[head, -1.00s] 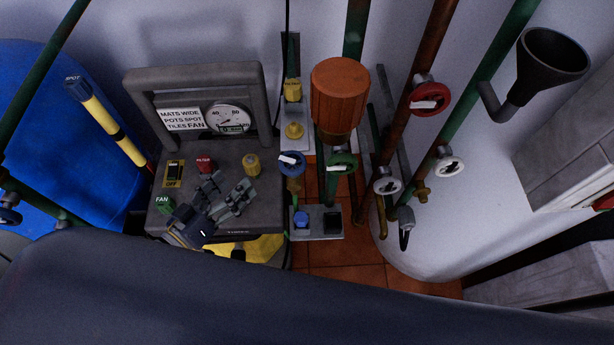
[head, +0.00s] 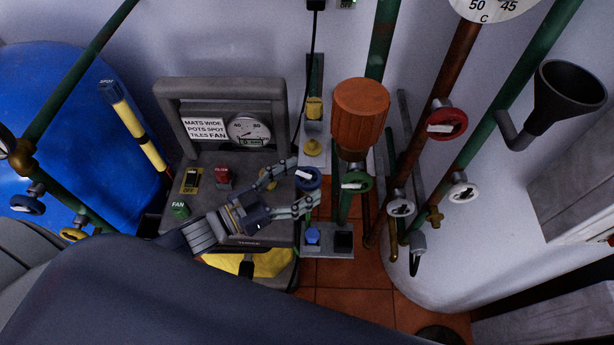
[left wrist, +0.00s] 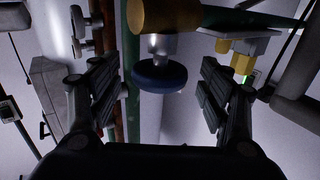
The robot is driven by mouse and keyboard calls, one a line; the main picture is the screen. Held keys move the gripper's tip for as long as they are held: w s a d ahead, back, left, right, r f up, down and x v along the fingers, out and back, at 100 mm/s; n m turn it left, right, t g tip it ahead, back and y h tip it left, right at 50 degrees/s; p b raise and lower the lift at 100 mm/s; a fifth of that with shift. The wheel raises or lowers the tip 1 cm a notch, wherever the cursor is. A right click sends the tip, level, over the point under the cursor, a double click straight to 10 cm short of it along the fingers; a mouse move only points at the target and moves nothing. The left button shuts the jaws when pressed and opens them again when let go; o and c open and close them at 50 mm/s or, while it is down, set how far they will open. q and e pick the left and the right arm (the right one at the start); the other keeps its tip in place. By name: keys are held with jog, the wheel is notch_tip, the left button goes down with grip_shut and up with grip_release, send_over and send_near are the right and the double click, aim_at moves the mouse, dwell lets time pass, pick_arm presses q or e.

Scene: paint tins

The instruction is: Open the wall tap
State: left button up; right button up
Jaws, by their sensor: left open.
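A tap with a blue handwheel (head: 310,183) and a white mark on its face stands low by the wall, right of a grey control unit. My left gripper (head: 301,187) reaches it from the left, open, with one finger above and one below the wheel's near side. In the left wrist view the blue wheel (left wrist: 160,77) lies between the two spread fingers, with a gap on both sides. Other handwheels stand to the right: green (head: 357,181), red (head: 447,123) and white (head: 401,203). I cannot tell from the pictures which one the task means. My right gripper is not in view.
The grey control unit (head: 270,225) with knobs and a gauge is under my left forearm. An orange cylinder (head: 360,108) stands above the green wheel. Pipes and a black funnel (head: 568,92) are at right. A blue drum (head: 60,90) is at left.

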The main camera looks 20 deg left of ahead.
pick_arm(q)
jog(key=shift+x, duration=1.05)
jog(key=c, duration=1.1)
jog(key=shift+r+n+t+y+p, duration=0.25)
jog(key=shift+n+t+y+p, duration=0.4)
jog(key=shift+y+p, duration=0.2)
jog(key=shift+d+n+t+y+p, duration=0.1)
jog(key=shift+n+t+y+p, duration=0.5)
jog(key=shift+n+y, duration=0.4)
jog(key=shift+f+n+t+y, duration=0.1)
jog(key=shift+n+t+y, duration=0.45)
jog(key=shift+y, duration=0.8)
